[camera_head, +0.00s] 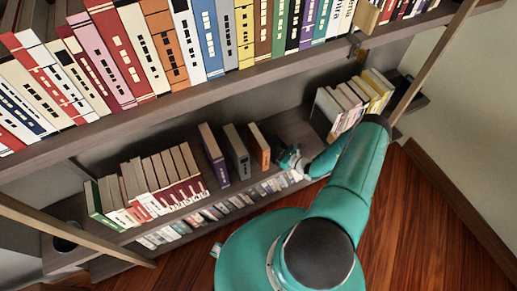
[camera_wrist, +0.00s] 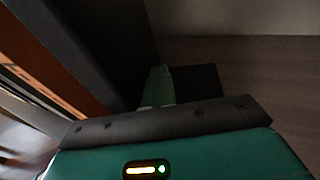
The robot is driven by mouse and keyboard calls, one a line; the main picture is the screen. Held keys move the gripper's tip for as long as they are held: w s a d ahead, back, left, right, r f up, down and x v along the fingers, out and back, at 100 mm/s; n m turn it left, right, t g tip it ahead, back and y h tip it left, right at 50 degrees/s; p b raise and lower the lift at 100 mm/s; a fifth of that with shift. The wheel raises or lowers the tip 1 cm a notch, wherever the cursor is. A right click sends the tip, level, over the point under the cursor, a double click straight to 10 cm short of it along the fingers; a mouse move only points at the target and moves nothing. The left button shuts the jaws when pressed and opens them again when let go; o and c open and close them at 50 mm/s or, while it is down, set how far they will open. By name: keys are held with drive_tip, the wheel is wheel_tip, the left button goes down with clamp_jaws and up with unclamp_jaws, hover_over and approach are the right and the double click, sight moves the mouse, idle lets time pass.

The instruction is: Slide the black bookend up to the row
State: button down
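The black bookend (camera_head: 281,146) stands on the lower shelf, just right of a book with an orange spine (camera_head: 260,147). In the wrist view its dark upright panel (camera_wrist: 105,40) rises at the left, and its flat dark base (camera_wrist: 200,82) lies on the shelf. My gripper (camera_head: 293,158) is at the right side of the bookend. In the wrist view my gripper (camera_wrist: 158,85) shows as one narrow green shape, fingers together, over the base and close to the upright. Whether it touches the panel I cannot tell. Nothing shows between the fingers.
Left of the orange book stand a grey book (camera_head: 236,152) and a purple book (camera_head: 213,155), with gaps, then a row of several books (camera_head: 160,182). More books (camera_head: 352,103) stand at the shelf's right. A full shelf (camera_head: 190,100) runs above; small items sit below.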

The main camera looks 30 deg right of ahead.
drive_tip(key=shift+a, duration=3.5)
drive_tip(key=shift+a, duration=3.65)
drive_tip(key=shift+a, duration=2.25)
drive_tip(key=shift+d, duration=2.3)
drive_tip(key=v, duration=1.3)
drive_tip(key=shift+s, duration=0.35)
drive_tip(key=shift+d+r, duration=0.1)
